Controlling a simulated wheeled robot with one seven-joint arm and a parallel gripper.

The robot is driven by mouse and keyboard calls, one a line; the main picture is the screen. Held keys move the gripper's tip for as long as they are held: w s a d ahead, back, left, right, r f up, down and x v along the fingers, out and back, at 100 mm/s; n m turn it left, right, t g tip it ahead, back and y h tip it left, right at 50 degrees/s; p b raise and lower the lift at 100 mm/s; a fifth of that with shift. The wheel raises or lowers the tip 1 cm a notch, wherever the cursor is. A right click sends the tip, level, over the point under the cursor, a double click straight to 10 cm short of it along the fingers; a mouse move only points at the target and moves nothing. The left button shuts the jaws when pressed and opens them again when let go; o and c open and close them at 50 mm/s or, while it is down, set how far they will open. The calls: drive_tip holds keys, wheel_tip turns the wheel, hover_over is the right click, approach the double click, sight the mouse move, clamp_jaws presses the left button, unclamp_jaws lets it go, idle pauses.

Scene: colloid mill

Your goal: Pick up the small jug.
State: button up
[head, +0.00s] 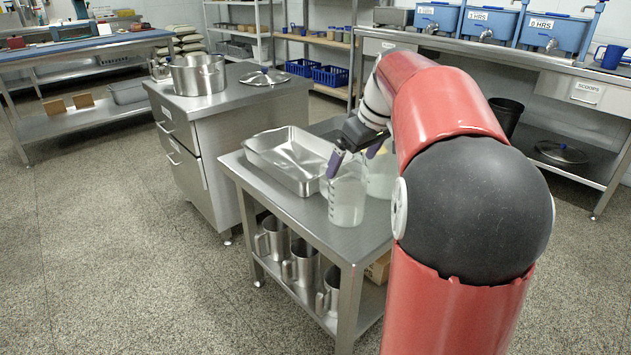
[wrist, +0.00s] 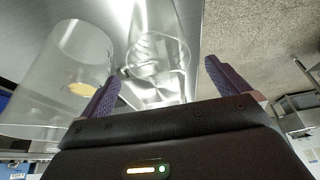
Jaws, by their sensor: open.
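Two clear measuring jugs stand on the steel table (head: 265,197). The nearer, apparently smaller jug (head: 346,203) is upright beside the steel tray. The other clear jug (head: 381,178) stands just behind it to the right. My gripper (head: 353,160) is open and empty above the nearer jug, its purple fingers pointing down near the rim. In the wrist view, my gripper (wrist: 160,78) has its fingers spread on either side of the small jug (wrist: 158,45). The larger jug (wrist: 62,75), with a yellowish patch, is outside the left finger. I cannot tell whether a finger touches either jug.
A steel tray (head: 262,147) lies left of the jugs, close by. Several steel jugs (head: 303,262) stand on the shelf below. A steel cabinet (head: 222,122) with a pot (head: 198,75) and lid is behind. The floor at left is clear.

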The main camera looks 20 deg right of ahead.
sight(341, 191)
drive_tip(key=x, duration=0.8)
drive_tip(key=shift+s+d, duration=0.1)
drive_tip(key=shift+s, duration=0.05)
drive_tip(key=c, duration=1.1)
drive_tip(key=shift+o, duration=0.2)
